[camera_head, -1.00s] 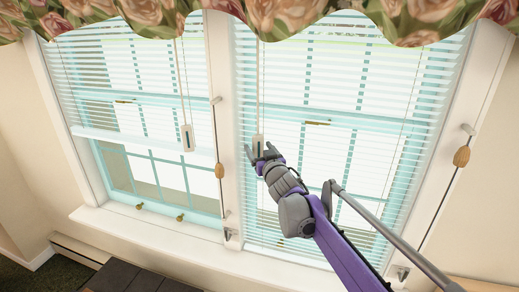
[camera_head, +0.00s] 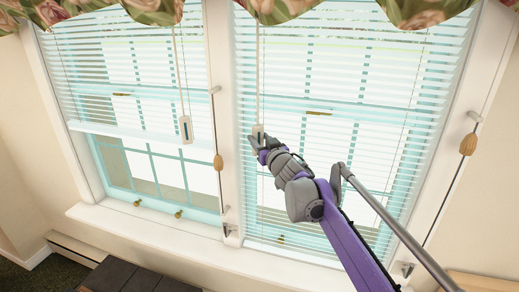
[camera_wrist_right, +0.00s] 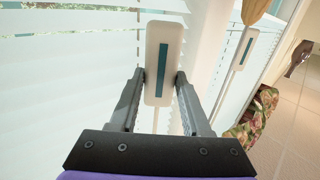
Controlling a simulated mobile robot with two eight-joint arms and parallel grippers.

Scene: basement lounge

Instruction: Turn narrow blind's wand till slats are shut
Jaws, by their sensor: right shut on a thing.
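Two white slatted blinds hang side by side: a left blind (camera_head: 110,75), partly raised, and a right blind (camera_head: 335,165), lowered far down its window. The left one looks narrower from here. The slats of both stand apart, with window bars and daylight between them. The right blind's wand (camera_head: 258,70) hangs near its left edge and ends in a pale flat handle with a dark teal strip. My right gripper (camera_head: 258,140) is shut on this wand handle (camera_wrist_right: 158,65), one finger on each side in the right wrist view. My left gripper is not in view.
The left blind's wand handle (camera_head: 185,128) hangs free. Wooden cord pulls (camera_head: 218,162) (camera_head: 468,145) hang on cords at the right of each window. A white sill (camera_head: 140,230) runs below, and a flowered valance (camera_head: 410,10) above.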

